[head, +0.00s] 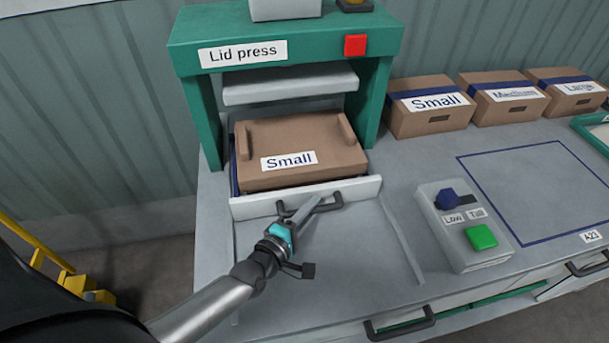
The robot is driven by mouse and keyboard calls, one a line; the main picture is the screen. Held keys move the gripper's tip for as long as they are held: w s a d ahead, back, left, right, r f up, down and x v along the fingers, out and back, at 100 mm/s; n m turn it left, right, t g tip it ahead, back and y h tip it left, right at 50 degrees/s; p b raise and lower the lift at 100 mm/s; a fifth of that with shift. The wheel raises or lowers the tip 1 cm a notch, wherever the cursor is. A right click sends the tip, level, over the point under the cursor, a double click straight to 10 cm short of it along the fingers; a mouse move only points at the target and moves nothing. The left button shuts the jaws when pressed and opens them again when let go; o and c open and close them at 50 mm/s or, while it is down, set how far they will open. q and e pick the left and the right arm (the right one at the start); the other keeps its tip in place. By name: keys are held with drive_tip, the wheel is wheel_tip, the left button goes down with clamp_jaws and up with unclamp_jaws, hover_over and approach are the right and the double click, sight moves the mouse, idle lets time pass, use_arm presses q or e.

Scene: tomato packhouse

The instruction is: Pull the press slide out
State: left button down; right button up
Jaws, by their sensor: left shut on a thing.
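The press slide (245,208) is a pale tray with a low front wall and a dark handle (335,200) at its front. It sits under the green lid press (190,60), with its front edge near the press opening. A brown cardboard box labelled "Small" (288,178) rests in the slide, below the pale press plate (290,86). My left gripper (310,207) is shut on the slide's handle, and its fingers hide part of it. My right gripper is not in view.
The bench in front of the slide is clear between two thin rails (400,250). A control box (462,228) with a blue knob and green button stands to the right. Boxes labelled Small (430,122), Medium (503,115) and Large (568,103) stand behind a blue outlined square.

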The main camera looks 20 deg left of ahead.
use_arm(q)
drive_tip(key=s+d+p, duration=0.1)
drive_tip(key=s+d, duration=0.3)
drive_tip(key=s, duration=0.1)
drive_tip(key=s+d, duration=0.4)
drive_tip(key=s, duration=0.1)
drive_tip(key=s+d+p, duration=0.1)
drive_tip(key=s+d, duration=0.3)
drive_tip(key=s, duration=0.2)
drive_tip(key=shift+p, duration=0.35)
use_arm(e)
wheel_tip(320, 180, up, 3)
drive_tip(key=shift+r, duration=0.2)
use_arm(q)
drive_tip(key=c, duration=0.8)
unclamp_jaws()
drive_tip(key=shift+o, duration=0.2)
drive_tip(key=shift+s, duration=0.1)
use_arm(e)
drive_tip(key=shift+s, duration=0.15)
